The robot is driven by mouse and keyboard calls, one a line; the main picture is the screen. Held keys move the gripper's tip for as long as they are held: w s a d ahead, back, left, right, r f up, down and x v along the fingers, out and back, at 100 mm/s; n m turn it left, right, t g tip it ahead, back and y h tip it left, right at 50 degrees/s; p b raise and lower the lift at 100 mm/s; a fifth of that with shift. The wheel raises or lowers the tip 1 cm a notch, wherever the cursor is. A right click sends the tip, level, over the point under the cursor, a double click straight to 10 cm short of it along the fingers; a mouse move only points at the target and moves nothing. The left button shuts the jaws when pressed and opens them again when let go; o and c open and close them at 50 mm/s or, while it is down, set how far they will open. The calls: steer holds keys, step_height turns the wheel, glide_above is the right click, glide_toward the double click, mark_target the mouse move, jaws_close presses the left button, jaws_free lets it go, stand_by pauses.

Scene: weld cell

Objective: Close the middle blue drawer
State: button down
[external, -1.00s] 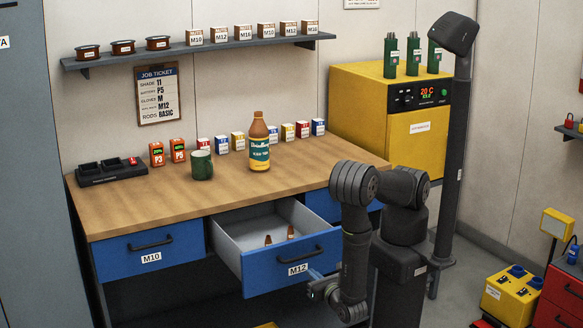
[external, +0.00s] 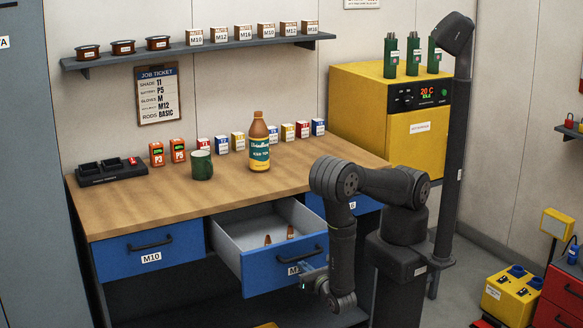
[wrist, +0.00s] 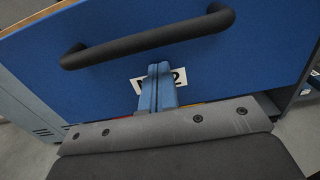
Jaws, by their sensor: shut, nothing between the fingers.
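The middle blue drawer (external: 268,272), labelled M12, stands pulled out from the workbench, with two small copper-coloured pieces inside. Its blue front and dark bar handle (wrist: 150,36) fill much of the wrist view. My gripper (external: 304,270) is in front of the right part of the drawer front, at label height and below the handle. In the wrist view my shut blue fingers (wrist: 158,72) overlap the M12 label and hold nothing. I cannot tell whether the fingertips touch the front.
The left drawer (external: 150,252), labelled M10, is closed. The right blue drawer (external: 335,206) is closed and partly hidden by my arm. On the wooden bench top (external: 140,205) stand a bottle (external: 260,145), a green mug (external: 202,165) and several small boxes.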

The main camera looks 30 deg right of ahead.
steer(key=w, duration=2.7)
steer(key=shift+w, duration=1.1)
steer(key=shift+w+r, duration=0.1)
steer(key=s, duration=1.4)
steer(key=shift+s, duration=0.35)
glide_above(262, 243)
